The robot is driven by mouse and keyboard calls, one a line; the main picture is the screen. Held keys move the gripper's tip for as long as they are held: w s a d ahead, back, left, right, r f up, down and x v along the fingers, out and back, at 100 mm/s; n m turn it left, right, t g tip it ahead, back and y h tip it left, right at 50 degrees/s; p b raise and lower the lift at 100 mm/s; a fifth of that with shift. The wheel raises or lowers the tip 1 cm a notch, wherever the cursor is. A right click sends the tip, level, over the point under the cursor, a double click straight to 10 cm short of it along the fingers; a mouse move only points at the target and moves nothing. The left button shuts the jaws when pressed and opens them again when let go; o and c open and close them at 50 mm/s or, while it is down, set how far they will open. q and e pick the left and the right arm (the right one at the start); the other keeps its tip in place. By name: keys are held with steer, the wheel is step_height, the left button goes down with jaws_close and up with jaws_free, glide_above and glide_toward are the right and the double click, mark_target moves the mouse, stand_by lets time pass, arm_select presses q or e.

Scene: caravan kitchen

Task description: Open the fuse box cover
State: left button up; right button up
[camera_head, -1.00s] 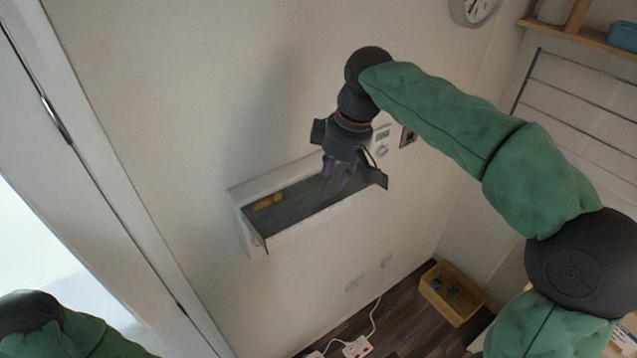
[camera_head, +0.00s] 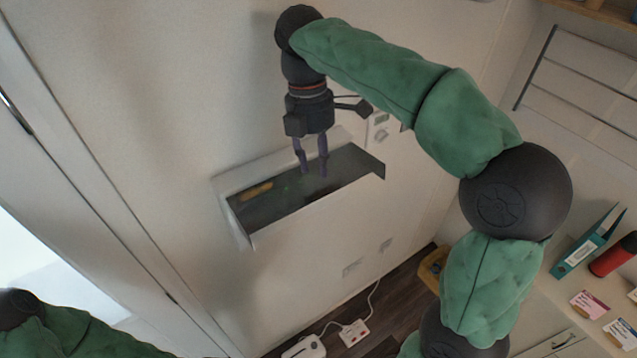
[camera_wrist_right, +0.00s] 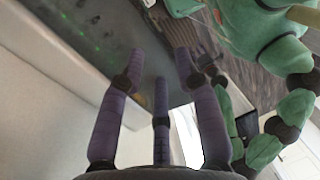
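The fuse box (camera_head: 222,184) is a white-framed box on the wall, in the middle of the head view. Its dark face or opening (camera_head: 275,205) shows a yellow patch at the left and tiny green lights. I cannot tell how far the cover stands open. My right gripper (camera_head: 312,170) hangs in front of the dark area, near its upper middle, fingers pointing down. In the right wrist view its three purple fingers (camera_wrist_right: 160,68) are spread with nothing between them. Green lights show on the dark surface (camera_wrist_right: 95,25) beyond them. Contact is unclear. My left gripper is out of view.
A small panel (camera_head: 381,128) is on the wall right of the box. A white power strip (camera_head: 353,333) and cable lie on the floor below. A counter at right holds a teal binder (camera_head: 586,243) and a red bottle (camera_head: 613,254). A door frame stands at left.

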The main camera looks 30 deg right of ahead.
mark_target(321, 196)
steer(key=shift+s+d+f, duration=0.1)
steer(key=shift+s+f, duration=0.15)
steer(key=shift+f, duration=1.35)
steer(key=shift+s+f, duration=0.2)
steer(key=shift+f, duration=1.35)
jaws_close()
